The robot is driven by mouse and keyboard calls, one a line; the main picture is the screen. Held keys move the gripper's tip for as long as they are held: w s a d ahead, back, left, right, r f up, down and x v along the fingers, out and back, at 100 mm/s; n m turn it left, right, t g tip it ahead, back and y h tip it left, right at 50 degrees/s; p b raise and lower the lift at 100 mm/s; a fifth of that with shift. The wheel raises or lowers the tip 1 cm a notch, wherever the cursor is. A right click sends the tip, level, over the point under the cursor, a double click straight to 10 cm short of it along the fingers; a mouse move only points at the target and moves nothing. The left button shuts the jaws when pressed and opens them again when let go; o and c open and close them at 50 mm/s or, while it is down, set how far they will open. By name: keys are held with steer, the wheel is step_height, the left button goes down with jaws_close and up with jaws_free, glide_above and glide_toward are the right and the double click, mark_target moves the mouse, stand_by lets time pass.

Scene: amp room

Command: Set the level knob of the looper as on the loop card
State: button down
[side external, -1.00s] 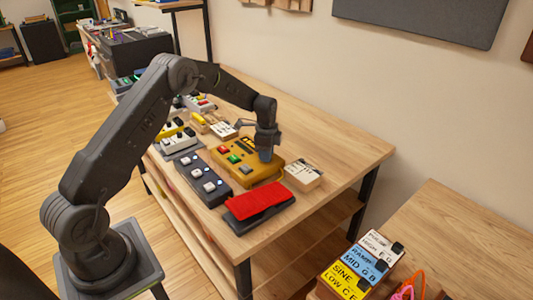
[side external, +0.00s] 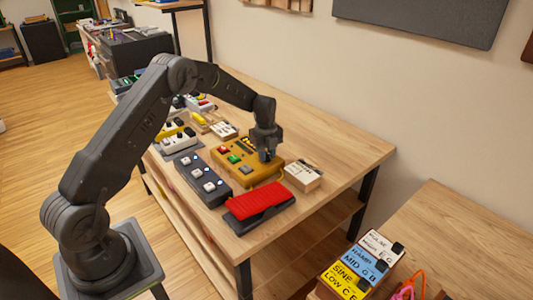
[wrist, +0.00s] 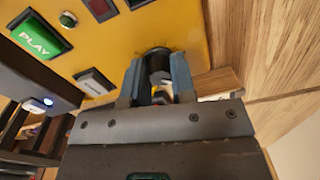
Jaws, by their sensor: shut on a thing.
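The looper (side external: 238,169) is a yellow box on the wooden table. It has red, green and white buttons on top, and its green PLAY button (wrist: 37,35) shows in the wrist view. My gripper (side external: 267,154) points down at the looper's right part. In the wrist view my gripper (wrist: 157,82) is shut on a dark round knob (wrist: 158,58), one finger on each side. The knob's mark and setting cannot be read. A white card (side external: 305,170) on a wooden block stands just right of the looper. Its print is too small to read.
A red-topped pedal (side external: 258,200) stands in front of the looper, and a dark pedal strip (side external: 203,178) lies to its left. More pedals and another card (side external: 223,130) stand behind. The table's right side is bare.

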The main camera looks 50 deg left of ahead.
steer(key=shift+d+r+m, duration=0.1)
steer(key=shift+r+m, duration=0.05)
steer(key=shift+m, duration=0.35)
steer(key=c, duration=1)
jaws_free()
steer(key=shift+o, duration=0.2)
step_height(320, 180, up, 14)
steer(key=shift+s, duration=0.15)
